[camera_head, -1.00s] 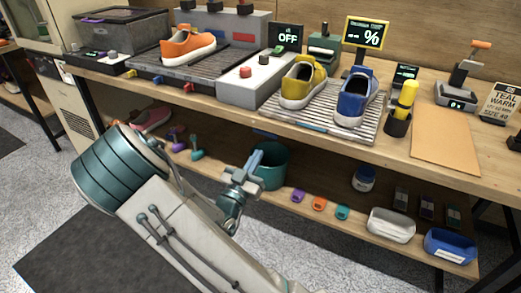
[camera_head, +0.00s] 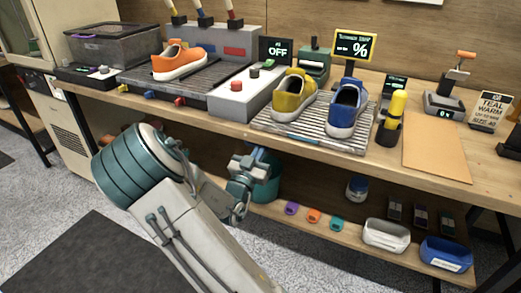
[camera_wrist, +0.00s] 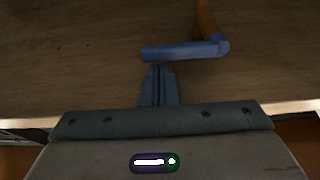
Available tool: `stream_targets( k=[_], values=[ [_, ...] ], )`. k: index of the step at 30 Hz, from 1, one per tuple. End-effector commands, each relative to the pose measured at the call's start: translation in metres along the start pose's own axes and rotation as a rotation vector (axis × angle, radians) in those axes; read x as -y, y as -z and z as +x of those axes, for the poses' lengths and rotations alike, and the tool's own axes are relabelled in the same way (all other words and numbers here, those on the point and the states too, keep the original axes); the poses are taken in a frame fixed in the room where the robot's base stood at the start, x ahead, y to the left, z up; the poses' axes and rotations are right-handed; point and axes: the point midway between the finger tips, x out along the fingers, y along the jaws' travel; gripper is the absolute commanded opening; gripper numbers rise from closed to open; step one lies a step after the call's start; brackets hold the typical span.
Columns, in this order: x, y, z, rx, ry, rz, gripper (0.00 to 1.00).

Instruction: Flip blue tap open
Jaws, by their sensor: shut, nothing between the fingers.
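In the wrist view, the blue tap (camera_wrist: 185,50) is a blue lever bar lying across the picture, with an elbow at its right end and an orange-brown stem going up from it. My gripper (camera_wrist: 158,70) has its fingers together with nothing between them. The fingertips are just below the left part of the bar; I cannot tell whether they touch it. In the head view, my gripper (camera_head: 258,165) is below the front edge of the workbench, in front of a teal bucket. I cannot make out the tap for certain there.
The workbench (camera_head: 395,172) overhangs the area around my gripper. On it are a slatted rack (camera_head: 290,133) with a yellow shoe (camera_head: 293,95) and a blue shoe (camera_head: 346,108). The teal bucket (camera_head: 268,185) stands on the lower shelf (camera_head: 320,232), close behind my gripper.

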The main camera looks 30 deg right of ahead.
Motion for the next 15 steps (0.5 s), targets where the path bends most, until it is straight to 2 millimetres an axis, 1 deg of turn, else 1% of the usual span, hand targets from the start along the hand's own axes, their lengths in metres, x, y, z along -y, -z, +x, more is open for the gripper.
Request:
stream_targets(
  k=[15],
  values=[
    [-0.0009,-0.0061,-0.0024,0.0,-0.027,0.079,0.0]
  ],
)
